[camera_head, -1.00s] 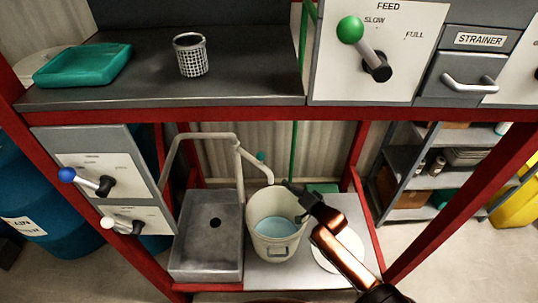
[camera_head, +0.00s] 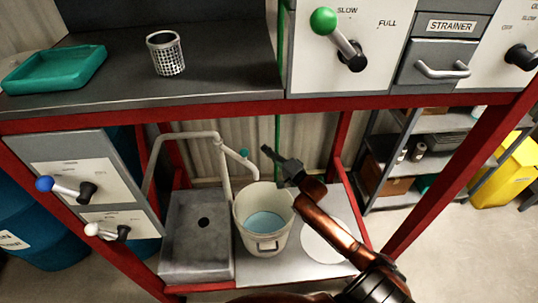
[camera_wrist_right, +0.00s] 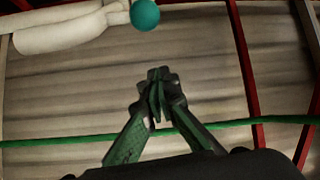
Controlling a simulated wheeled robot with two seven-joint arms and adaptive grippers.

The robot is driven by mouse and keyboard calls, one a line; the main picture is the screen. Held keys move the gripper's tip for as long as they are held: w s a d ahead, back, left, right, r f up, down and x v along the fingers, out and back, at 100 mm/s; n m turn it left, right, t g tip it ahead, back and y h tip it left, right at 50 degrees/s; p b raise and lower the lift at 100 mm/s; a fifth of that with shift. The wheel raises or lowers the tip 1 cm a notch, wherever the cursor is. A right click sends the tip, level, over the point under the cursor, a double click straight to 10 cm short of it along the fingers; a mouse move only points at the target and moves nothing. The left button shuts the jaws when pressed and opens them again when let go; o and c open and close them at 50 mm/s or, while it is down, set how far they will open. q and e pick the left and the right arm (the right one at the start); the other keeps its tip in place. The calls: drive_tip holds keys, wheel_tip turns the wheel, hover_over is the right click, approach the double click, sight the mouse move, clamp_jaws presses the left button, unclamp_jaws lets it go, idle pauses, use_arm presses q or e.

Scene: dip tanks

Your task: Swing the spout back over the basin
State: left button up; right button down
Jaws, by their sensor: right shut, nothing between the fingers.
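The spout (camera_head: 239,159) is a pale grey pipe arm, with its tip over the back left part of a bucket (camera_head: 250,238). It carries a small teal ball knob (camera_head: 244,153). The grey basin (camera_head: 183,245) with a dark drain hole is left of the bucket; the spout tip is not over it. My right gripper (camera_head: 267,152) is shut and empty, just right of the knob and apart from it in the picture. In the right wrist view, the shut fingers (camera_wrist_right: 157,76) are below the knob (camera_wrist_right: 145,14), with the pale pipe (camera_wrist_right: 60,30) at upper left. My left gripper is not in view.
The bucket holds bluish liquid. A white disc (camera_head: 327,241) lies right of it under my right arm. Red frame posts (camera_head: 340,143) and a green vertical pipe (camera_head: 278,140) stand behind. The upper counter (camera_head: 220,75) overhangs the spout area.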

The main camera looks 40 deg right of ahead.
drive_tip(key=w+a, duration=0.4)
drive_tip(key=shift+w+f, duration=0.15)
drive_tip(key=shift+f, duration=0.1)
drive_tip(key=shift+a+p, duration=0.25)
drive_tip(key=shift+p, duration=0.05)
